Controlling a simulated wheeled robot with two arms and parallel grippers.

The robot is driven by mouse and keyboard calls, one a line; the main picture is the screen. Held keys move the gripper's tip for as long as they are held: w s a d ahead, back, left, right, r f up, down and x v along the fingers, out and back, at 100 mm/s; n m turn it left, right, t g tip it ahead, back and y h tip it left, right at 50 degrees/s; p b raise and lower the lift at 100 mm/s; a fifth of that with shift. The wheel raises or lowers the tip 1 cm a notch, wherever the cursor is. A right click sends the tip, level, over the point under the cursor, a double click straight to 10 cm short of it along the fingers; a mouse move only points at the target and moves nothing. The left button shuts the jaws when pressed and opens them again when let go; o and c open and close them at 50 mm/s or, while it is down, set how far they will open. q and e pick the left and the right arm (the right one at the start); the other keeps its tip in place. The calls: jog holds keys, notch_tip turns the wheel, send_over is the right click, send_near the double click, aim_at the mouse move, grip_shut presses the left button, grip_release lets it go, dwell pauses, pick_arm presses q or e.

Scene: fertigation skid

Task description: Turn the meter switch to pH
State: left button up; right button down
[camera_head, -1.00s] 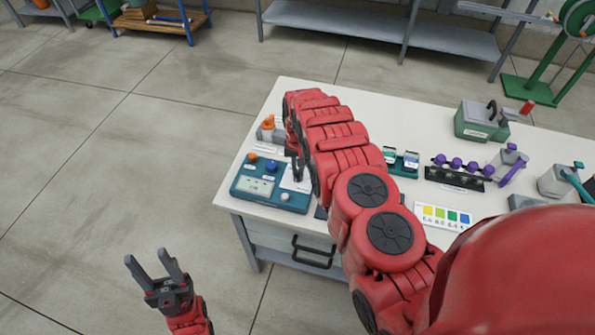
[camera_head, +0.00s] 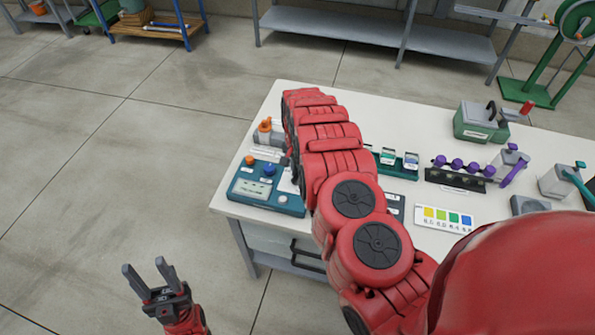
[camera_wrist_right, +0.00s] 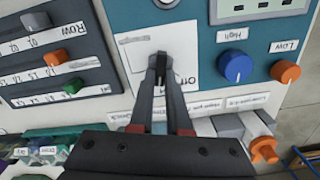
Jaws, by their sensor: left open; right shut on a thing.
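The teal meter box (camera_head: 240,190) sits at the front left corner of the white table, with a lit display, an orange knob and a blue knob on it. In the right wrist view its teal panel (camera_wrist_right: 185,14) carries a white plate (camera_wrist_right: 128,48) with a dark switch. My right gripper (camera_wrist_right: 162,66) is shut on the switch handle, whose tip shows between the fingertips. A label starting "Of" is partly hidden beside the fingers; I cannot read the switch position. My right arm hides this gripper in the head view. My left gripper (camera_head: 150,276) is open and empty, off the table's front left.
The blue knob (camera_wrist_right: 236,67) labelled High and the orange knob (camera_wrist_right: 285,71) labelled Low are close beside the gripper. A grey panel with coloured knobs (camera_wrist_right: 55,57) lies on its other side.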

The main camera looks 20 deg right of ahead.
dwell(0.3)
jog(key=c, duration=0.9)
grip_release()
jog(key=shift+r, duration=0.55)
notch_tip(320, 180, up, 4)
jog(key=shift+w+r+b, duration=0.1)
jog(key=shift+b, duration=0.65)
jog(key=shift+r+p, duration=2.6)
jog(key=shift+r, duration=3.45)
